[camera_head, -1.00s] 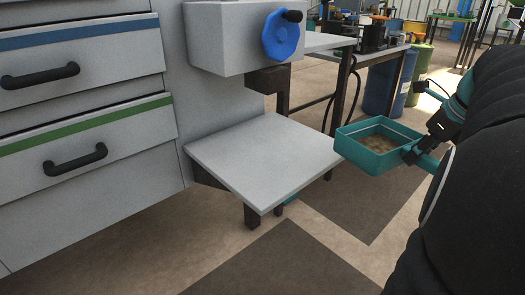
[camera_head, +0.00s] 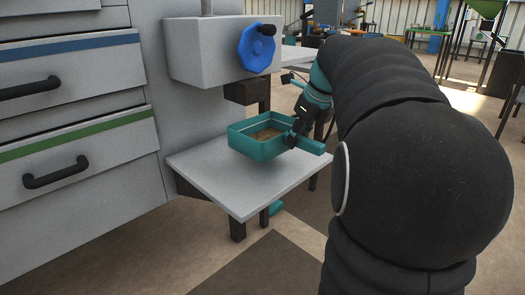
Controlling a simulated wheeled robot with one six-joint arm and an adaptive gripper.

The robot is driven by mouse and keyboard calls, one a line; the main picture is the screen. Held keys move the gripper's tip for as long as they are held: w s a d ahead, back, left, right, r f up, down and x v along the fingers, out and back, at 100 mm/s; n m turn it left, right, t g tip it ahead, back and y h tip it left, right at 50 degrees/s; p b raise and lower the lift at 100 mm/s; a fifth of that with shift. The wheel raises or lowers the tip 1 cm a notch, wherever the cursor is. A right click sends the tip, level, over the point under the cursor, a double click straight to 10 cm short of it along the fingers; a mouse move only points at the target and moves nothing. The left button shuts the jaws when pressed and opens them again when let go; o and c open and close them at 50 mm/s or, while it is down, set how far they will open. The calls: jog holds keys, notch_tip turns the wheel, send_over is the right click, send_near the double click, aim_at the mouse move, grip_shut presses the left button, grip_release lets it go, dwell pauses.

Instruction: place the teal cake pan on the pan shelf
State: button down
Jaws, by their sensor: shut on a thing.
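The teal cake pan (camera_head: 258,146) is a square, open pan with brown contents and a teal handle (camera_head: 308,146) pointing right. My gripper (camera_head: 293,138) is shut on the handle side of the pan, with my arm coming in from the right. The pan is level and over the back middle of the pale grey pan shelf (camera_head: 235,188). I cannot tell whether its underside touches the shelf or hangs just above it. The pan and gripper hide the back right part of the shelf.
A grey press head (camera_head: 205,50) with a blue handwheel (camera_head: 257,48) and a dark block (camera_head: 248,91) stands above and behind the pan. A drawer cabinet (camera_head: 75,140) borders the shelf on the left. The shelf's front is bare.

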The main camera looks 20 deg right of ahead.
jog(key=w, duration=0.2)
jog(key=w+a, duration=0.1)
jog(key=w, duration=0.1)
jog(key=w+a, duration=0.1)
jog(key=w, duration=0.1)
jog(key=shift+w+a, duration=0.1)
jog(key=shift+a, duration=0.05)
notch_tip(320, 180, down, 2)
jog(key=shift+w+b, duration=0.15)
jog(key=shift+b, duration=0.25)
jog(key=shift+f+b, duration=0.7)
jog(key=shift+f, duration=1.65)
jog(key=shift+w+a+f, duration=0.15)
jog(key=shift+w, duration=0.2)
jog(key=c, duration=0.9)
grip_release()
